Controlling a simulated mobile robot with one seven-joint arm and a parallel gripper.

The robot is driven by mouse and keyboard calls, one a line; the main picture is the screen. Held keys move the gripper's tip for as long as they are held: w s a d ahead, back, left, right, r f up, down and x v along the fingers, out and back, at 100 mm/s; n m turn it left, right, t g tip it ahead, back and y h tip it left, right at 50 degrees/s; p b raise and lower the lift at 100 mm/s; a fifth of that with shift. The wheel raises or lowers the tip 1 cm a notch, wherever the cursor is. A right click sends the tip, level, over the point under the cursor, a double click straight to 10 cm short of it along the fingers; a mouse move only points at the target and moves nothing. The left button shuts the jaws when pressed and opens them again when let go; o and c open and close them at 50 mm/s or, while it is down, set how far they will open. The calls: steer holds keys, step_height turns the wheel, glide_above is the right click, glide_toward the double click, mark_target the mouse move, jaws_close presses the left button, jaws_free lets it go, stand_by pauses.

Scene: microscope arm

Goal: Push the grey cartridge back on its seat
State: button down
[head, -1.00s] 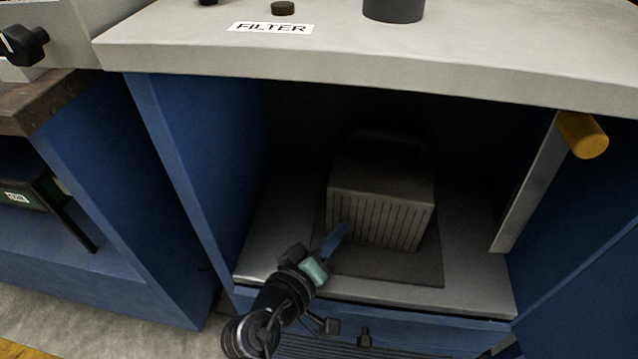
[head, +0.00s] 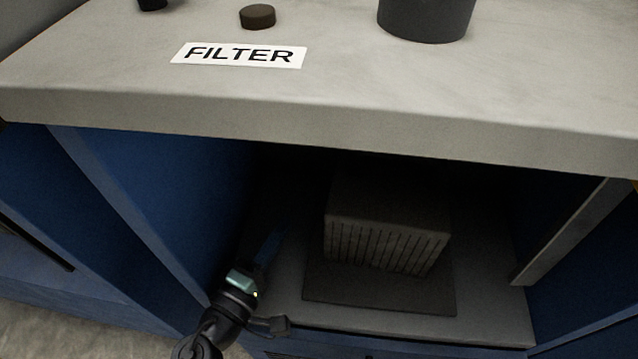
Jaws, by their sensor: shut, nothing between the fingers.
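The grey cartridge (head: 385,240), a ribbed block, stands upright inside the open blue cabinet, in shadow. It rests on a dark square seat (head: 375,299), with a strip of the seat bare in front of it. The cartridge's top and back are dim, so its fit at the rear is hidden. My gripper (head: 272,246), with blue fingers, is shut and empty. It is inside the opening, left of the cartridge and apart from it, near the left wall.
The grey worktop (head: 330,105) overhangs the opening and bears a FILTER label (head: 239,55), a dark knob (head: 257,16) and a dark cylinder (head: 426,18). The blue left wall (head: 165,190) is close to my gripper. A grey panel (head: 572,230) edges the right side.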

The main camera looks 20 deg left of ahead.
steer(key=w+b, duration=0.1)
steer(key=w, duration=0.5)
steer(key=w+b, duration=0.1)
steer(key=w, duration=0.3)
steer(key=shift+d+f+b, duration=0.1)
steer(key=shift+d+b, duration=0.25)
steer(key=shift+s+d, duration=0.3)
steer(key=shift+d, duration=0.3)
steer(key=shift+s+d, duration=0.3)
steer(key=shift+d, duration=0.25)
steer(key=shift+s+d, duration=0.25)
steer(key=shift+d, duration=0.35)
steer(key=shift+s+d, duration=0.2)
steer(key=shift+d, duration=0.3)
steer(key=shift+s+d, duration=0.2)
steer(key=shift+d, duration=0.3)
steer(key=shift+w+a, duration=0.1)
steer(key=shift+a, duration=0.05)
